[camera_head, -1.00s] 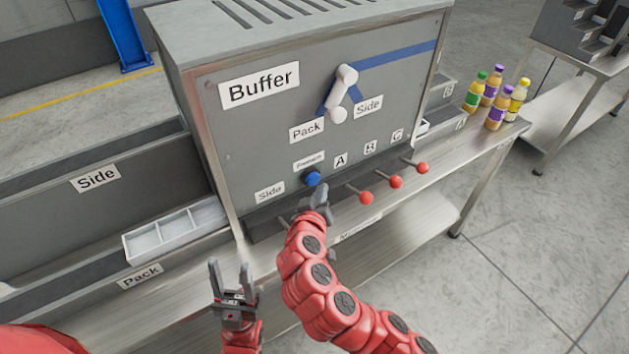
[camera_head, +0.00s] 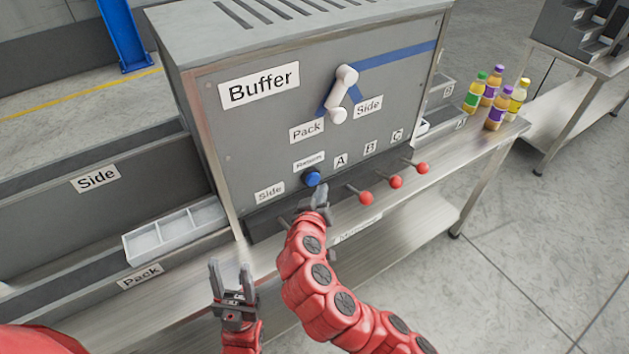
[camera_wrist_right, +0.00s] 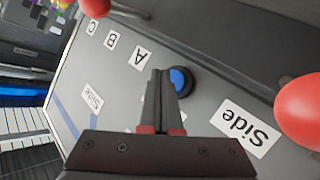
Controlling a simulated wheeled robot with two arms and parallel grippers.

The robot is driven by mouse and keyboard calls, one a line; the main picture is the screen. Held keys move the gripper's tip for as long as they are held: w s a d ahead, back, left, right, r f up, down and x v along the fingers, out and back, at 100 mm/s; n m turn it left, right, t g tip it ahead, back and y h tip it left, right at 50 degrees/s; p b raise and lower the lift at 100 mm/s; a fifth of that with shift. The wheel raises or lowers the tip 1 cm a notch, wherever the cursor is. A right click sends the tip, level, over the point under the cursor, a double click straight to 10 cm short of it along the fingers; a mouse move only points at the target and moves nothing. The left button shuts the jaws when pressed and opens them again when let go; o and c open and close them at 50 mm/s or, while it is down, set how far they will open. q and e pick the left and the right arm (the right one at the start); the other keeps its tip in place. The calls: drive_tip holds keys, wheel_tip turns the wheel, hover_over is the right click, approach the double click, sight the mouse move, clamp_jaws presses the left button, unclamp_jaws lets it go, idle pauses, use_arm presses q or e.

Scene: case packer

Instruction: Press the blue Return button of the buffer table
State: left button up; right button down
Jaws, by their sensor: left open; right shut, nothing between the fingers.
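The blue button (camera_head: 312,178) sits low on the front of the grey Buffer box (camera_head: 262,140), beneath a small white label (camera_head: 309,161) whose text is too small to read surely. My right gripper (camera_head: 322,189) is shut and empty, its tips just below and beside the button in the head view. In the right wrist view the blue button (camera_wrist_right: 180,80) shows right beside the shut fingertips (camera_wrist_right: 160,72); I cannot tell whether they touch it. My left gripper (camera_head: 231,267) is open and empty, in front of the table's edge.
Several red-knobbed levers (camera_head: 396,182) stick out along the box's lower front, right of the button; another red knob (camera_wrist_right: 300,110) is near in the wrist view. A white lever (camera_head: 341,94) is above. A white tray (camera_head: 170,233) is at left, bottles (camera_head: 497,108) at right.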

idle(0.6)
drive_tip(key=shift+w+a+b, duration=0.3)
drive_tip(key=shift+w+b, duration=0.1)
drive_tip(key=shift+b, duration=0.15)
